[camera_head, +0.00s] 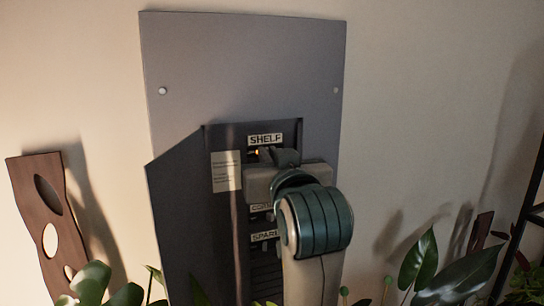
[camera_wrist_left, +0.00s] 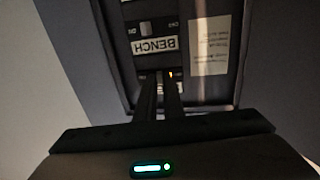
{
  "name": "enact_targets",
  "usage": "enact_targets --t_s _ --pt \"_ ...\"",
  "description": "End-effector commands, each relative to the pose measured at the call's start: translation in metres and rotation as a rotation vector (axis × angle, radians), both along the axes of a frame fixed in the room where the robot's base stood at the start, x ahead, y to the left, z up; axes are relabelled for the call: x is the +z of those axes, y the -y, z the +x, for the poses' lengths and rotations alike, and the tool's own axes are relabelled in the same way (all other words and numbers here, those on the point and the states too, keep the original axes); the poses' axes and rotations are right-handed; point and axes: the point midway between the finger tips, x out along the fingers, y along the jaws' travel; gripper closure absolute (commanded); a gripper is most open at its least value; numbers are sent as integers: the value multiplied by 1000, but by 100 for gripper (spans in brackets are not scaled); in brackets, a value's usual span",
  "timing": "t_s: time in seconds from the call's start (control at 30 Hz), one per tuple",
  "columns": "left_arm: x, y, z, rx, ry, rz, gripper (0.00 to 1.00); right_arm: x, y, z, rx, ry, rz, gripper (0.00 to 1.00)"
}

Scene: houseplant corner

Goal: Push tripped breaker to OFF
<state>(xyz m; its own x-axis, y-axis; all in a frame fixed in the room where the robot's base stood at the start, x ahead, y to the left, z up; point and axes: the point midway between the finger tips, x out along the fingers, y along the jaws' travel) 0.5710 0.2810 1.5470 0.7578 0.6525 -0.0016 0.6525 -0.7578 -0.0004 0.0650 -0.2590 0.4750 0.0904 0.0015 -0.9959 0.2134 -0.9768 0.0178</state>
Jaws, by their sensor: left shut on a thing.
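A grey breaker panel (camera_head: 240,70) is on the wall in the head view, with a column of labelled breakers in its recess. An orange mark (camera_head: 257,152) shows under the SHELF label (camera_head: 265,139); it also shows in the wrist view (camera_wrist_left: 171,74), beside my fingertips. My left gripper (camera_wrist_left: 160,78) reaches into the recess at the SHELF breaker, its two fingers close together and shut on that breaker's lever. The lever itself is hidden by the fingers. The BENCH label (camera_wrist_left: 155,45) appears upside down beyond the fingertips. My right gripper is not in view.
The panel's open door (camera_head: 190,215) stands at the left of the recess. A pale notice (camera_head: 226,171) is inside it. The SPARE label (camera_head: 265,236) is lower down. Plant leaves (camera_head: 455,275) rise along the bottom, and a wooden board (camera_head: 45,215) leans at the left.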

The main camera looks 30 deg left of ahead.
Motion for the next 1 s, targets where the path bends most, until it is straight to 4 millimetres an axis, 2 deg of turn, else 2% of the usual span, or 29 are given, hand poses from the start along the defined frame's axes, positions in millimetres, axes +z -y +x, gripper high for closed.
enact_targets --t_s 0.2,0.5,0.53,0.6,1.0 --pt "0 -3 -3 -88 3 -2 100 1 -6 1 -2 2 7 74" --pt "0 -3 -3 -95 2 3 100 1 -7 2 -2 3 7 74" --pt "0 -3 -3 -95 2 3 88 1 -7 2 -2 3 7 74" --pt "0 -3 -3 -94 2 3 73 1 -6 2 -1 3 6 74" --pt "0 -3 -2 -94 2 1 73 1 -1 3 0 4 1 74"
